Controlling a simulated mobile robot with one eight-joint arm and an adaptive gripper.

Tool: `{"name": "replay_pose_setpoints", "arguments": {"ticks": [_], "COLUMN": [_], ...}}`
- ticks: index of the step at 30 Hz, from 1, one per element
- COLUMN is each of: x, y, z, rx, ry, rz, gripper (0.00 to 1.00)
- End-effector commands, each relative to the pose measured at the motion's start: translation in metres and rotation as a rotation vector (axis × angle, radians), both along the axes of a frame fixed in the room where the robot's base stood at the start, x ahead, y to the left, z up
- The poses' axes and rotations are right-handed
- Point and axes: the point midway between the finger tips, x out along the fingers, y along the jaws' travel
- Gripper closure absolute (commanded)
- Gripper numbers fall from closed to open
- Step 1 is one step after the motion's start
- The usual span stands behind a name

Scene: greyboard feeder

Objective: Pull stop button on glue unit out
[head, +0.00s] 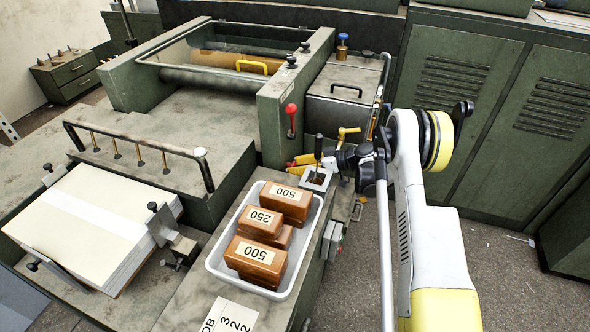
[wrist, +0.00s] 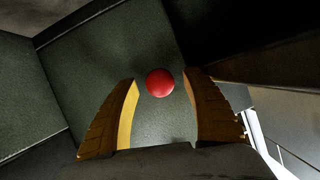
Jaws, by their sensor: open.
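In the wrist view a round red button (wrist: 160,82) stands out against a dark green panel (wrist: 105,75). It appears between the tips of my two yellow-brown fingers, which are apart with nothing held. I cannot tell how far the button lies beyond the tips, or whether it is pressed in. In the head view my gripper (head: 291,166) is beside the green machine's right end, below a lever with a red knob (head: 291,108). The glue unit (head: 220,75) has a roller and an amber trough.
A white tray (head: 213,262) with several labelled brown blocks stands in front of my gripper. A yellow valve handle (head: 348,131) and a grey box (head: 345,82) are close by. Green cabinets (head: 490,110) stand at the right. Open floor (head: 500,270) lies right of my arm.

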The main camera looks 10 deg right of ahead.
Motion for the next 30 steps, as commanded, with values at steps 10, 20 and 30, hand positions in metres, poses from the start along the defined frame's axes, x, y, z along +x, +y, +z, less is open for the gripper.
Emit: {"name": "replay_pose_setpoints", "arguments": {"ticks": [10,20,30], "x": [0.001,0.000,-0.006], "y": [0.002,-0.001,-0.009], "z": [0.000,-0.001,-0.001], "rx": [0.000,0.000,-0.001], "ry": [0.001,0.001,0.002], "rz": [-0.001,-0.001,0.000], "gripper": [0.54,1.00,0.65]}}
